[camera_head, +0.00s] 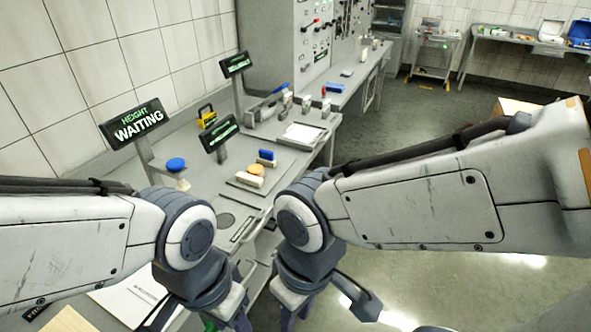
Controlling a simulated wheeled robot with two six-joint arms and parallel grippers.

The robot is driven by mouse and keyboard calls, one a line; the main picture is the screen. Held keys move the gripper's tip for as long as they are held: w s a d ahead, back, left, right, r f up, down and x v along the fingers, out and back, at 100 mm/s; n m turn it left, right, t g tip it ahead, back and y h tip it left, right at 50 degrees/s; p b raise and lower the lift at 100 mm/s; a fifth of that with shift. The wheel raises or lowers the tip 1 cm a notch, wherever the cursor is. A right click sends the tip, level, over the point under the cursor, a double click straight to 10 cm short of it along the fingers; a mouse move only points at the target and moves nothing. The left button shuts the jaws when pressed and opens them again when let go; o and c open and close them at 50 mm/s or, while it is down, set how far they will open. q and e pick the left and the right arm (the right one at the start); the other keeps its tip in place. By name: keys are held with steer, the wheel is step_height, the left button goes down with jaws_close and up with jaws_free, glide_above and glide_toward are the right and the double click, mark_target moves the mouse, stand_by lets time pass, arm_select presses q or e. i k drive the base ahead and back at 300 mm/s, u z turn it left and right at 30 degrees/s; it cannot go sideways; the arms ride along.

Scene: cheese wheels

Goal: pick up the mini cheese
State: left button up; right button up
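A small round yellow-orange piece (257,169), which looks like the mini cheese, lies on the grey workbench (205,180) just behind a pale block (248,181). I cannot tell if it touches the block. My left gripper (238,322) and my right gripper (292,318) hang at the bottom edge of the view, nearer to me than the cheese and below it in the picture. Their fingertips are cut off or hidden, so I cannot see whether they are open or hold anything.
A "HEIGHT WAITING" display (138,124) and two other display signs stand along the bench. A blue-topped piece (176,164), a blue-and-white block (266,157) and a white tray (302,134) are near the cheese. Papers (128,300) lie at front left. Open floor is at right.

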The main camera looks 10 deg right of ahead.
mark_target(257, 170)
steer(key=z, duration=1.25)
steer(key=i, duration=2.85)
steer(key=u, duration=3.6)
